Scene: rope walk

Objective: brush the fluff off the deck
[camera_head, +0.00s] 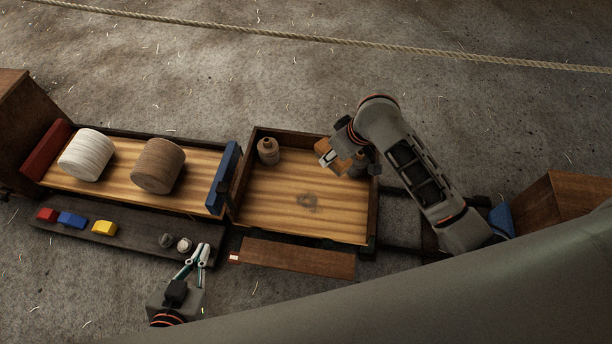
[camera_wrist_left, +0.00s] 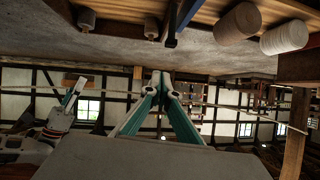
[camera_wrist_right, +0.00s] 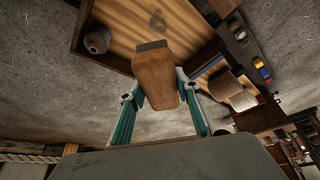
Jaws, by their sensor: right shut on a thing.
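The deck (camera_head: 265,205) is a striped wooden floor with dark raised sides, right of centre in the head view. A small grey patch of fluff (camera_head: 308,200) lies on it; it also shows in the right wrist view (camera_wrist_right: 157,21). My right gripper (camera_head: 332,157) is shut on a brown wooden brush (camera_wrist_right: 153,78), over the deck's far right part. The brush's dark bristles point toward the deck, apart from the fluff in the picture.
A brown bobbin (camera_head: 268,151) stands in the deck's far left corner. Left of the deck, a bed holds a white spool (camera_head: 87,155) and a brown spool (camera_head: 158,166). Several coloured blocks lie on the dark shelf (camera_head: 130,236). A loose-looking board (camera_head: 295,258) fronts the deck.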

